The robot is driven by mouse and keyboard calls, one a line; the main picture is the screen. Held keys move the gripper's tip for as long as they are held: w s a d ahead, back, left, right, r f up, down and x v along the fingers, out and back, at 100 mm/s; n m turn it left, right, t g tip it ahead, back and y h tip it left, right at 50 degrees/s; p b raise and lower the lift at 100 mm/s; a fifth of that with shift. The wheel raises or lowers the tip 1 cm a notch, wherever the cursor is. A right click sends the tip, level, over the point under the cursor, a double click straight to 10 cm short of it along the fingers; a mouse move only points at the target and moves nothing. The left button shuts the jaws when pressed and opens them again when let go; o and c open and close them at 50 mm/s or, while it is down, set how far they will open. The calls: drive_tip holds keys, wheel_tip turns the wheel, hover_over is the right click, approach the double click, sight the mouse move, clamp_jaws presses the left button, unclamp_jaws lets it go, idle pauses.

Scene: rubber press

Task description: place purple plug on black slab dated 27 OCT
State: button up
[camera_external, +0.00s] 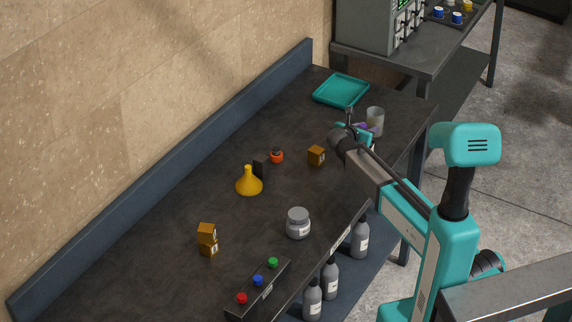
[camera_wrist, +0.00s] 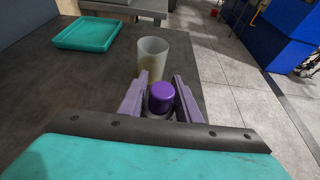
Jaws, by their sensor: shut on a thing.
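The purple plug (camera_wrist: 161,97) stands between the two jaws of my gripper (camera_wrist: 160,88) in the wrist view, and the jaws are shut on it. In the external view my gripper (camera_external: 361,129) is at the far right part of the bench, just left of a translucent cup, and only a bit of purple shows there. A small black slab (camera_external: 260,168) stands upright behind a yellow funnel, far to the left of my gripper. The funnel hides part of it, and no date can be read on it.
The translucent cup (camera_wrist: 152,58) is just beyond the jaws. A teal tray (camera_external: 341,91) lies at the bench's far end. The yellow funnel (camera_external: 249,182), an orange pot (camera_external: 277,156), amber blocks (camera_external: 316,155) and a grey jar (camera_external: 298,223) stand apart on the dark bench (camera_external: 150,240).

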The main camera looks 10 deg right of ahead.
drive_tip(key=shift+f, duration=0.1)
drive_tip(key=o, duration=1.1)
drive_tip(key=b+v, duration=0.2)
drive_tip(key=v, duration=1)
